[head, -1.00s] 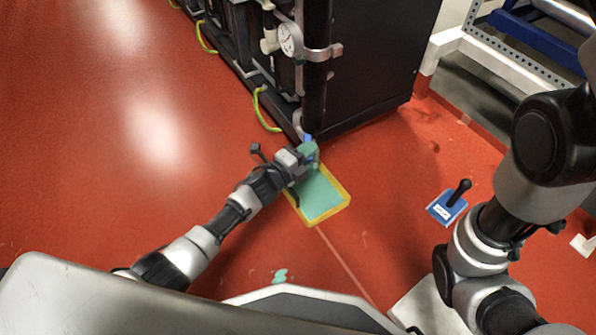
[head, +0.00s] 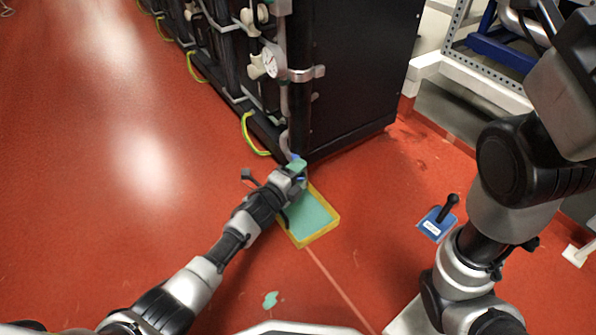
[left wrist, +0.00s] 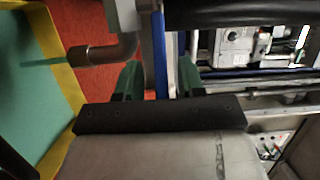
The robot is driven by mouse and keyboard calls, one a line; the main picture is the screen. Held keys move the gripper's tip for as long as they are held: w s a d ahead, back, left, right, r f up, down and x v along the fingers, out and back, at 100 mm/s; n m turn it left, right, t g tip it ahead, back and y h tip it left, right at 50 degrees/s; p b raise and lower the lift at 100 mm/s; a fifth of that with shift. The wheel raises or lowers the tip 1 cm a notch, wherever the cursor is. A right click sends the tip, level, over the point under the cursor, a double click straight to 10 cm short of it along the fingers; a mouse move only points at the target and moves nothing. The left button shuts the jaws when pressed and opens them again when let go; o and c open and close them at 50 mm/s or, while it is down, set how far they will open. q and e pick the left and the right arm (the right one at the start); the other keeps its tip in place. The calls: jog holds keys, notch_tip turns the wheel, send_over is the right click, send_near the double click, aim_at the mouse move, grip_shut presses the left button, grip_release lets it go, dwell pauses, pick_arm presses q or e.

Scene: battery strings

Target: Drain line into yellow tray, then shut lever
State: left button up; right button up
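The yellow-rimmed tray (head: 322,236) lies on the floor at the cabinet's front corner with teal liquid in it; its rim also shows in the left wrist view (left wrist: 62,75). The drain line (left wrist: 100,54) ends in a bent metal spout, and a thin teal stream runs from it over the tray. The blue lever (left wrist: 160,55) stands between the green fingertips of my left gripper (left wrist: 158,80), with small gaps on both sides. In the head view my left gripper (head: 294,172) hides most of the lever. My right gripper is out of view.
A teal splash (head: 270,299) marks the floor. Open red floor lies at left.

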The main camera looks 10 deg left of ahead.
pick_arm(q)
jog(key=shift+r, duration=0.1)
jog(key=shift+s+a+p, duration=0.15)
jog(key=shift+s+p, duration=0.1)
jog(key=shift+p, duration=0.05)
jog(key=p+v, duration=0.5)
jog(key=v, duration=0.5)
jog(key=shift+p, duration=0.3)
jog(key=shift+s, duration=0.1)
